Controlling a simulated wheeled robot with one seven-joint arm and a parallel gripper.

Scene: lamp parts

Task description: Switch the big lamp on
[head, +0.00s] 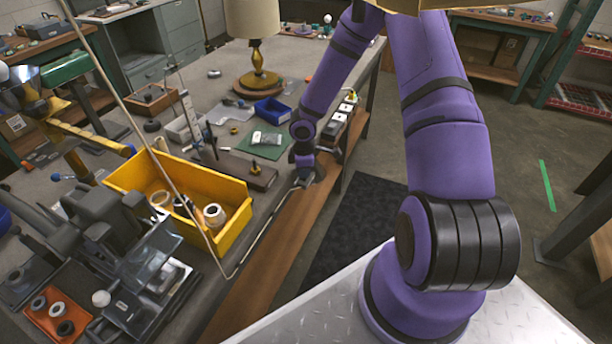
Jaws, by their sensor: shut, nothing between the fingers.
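A thin rod or cord (262,236) runs along the bench edge to near my gripper. A strip with white sockets (342,116) lies right of my wrist.

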